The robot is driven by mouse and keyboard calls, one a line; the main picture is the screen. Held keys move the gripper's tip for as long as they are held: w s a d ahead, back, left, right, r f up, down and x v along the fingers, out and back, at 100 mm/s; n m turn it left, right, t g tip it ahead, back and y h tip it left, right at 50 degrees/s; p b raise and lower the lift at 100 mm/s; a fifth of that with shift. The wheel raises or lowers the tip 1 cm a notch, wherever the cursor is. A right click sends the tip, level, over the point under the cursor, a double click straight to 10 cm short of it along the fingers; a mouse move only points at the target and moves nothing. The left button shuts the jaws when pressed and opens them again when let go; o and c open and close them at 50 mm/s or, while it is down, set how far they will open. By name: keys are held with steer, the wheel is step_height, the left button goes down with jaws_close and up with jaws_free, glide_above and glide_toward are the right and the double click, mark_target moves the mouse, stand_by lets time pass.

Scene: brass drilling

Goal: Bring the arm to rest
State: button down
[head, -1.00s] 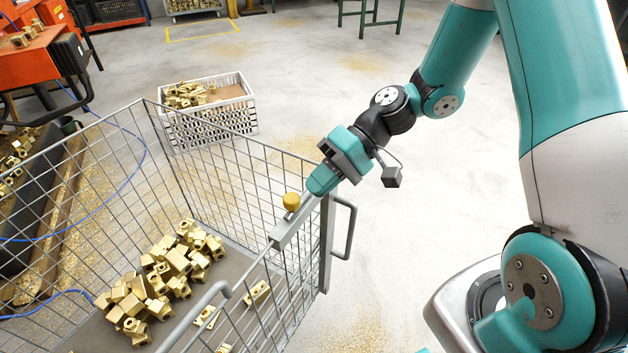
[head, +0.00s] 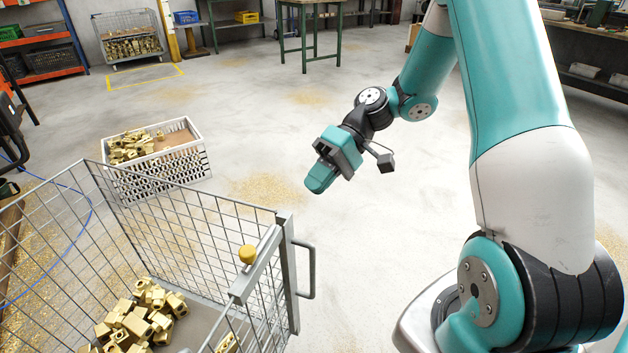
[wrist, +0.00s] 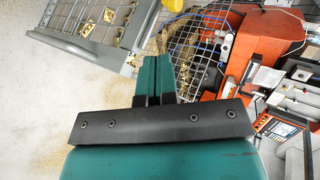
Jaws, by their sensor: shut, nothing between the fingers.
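My gripper (head: 318,182) hangs in the air in the middle of the head view, to the right of the wire cart's upper corner and apart from it. Its teal fingers are shut with nothing between them, and they show pressed together in the wrist view (wrist: 153,75). My arm reaches from the right side of the head view, bent, with the wrist pointing down and to the left.
A wire cart (head: 268,262) with a yellow knob (head: 248,254) and brass parts (head: 140,318) stands at lower left. A white crate (head: 160,180) of brass parts stands behind it. A green table (head: 310,50) stands at the back. The floor around my gripper is clear.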

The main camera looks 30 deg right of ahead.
steer(key=s+a+r+n+t+h, duration=0.1)
steer(key=s+a+r+n+h, duration=0.25)
steer(key=s+a+r, duration=0.35)
steer(key=s+a+r+n+t+h, duration=0.1)
steer(key=s+a+r+n+h, duration=0.1)
steer(key=s+a+r+h, duration=0.5)
step_height(320, 180, up, 11)
steer(key=s+d+y+p, duration=0.1)
steer(key=s+y+p, duration=0.1)
steer(key=p, duration=1.2)
steer(key=shift+s+r+y+p, duration=0.15)
steer(key=shift+s+y+p, duration=0.2)
steer(key=shift+y, duration=0.3)
steer(key=c, duration=1.8)
jaws_free()
steer(key=shift+d+m, duration=0.1)
steer(key=shift+m, duration=0.15)
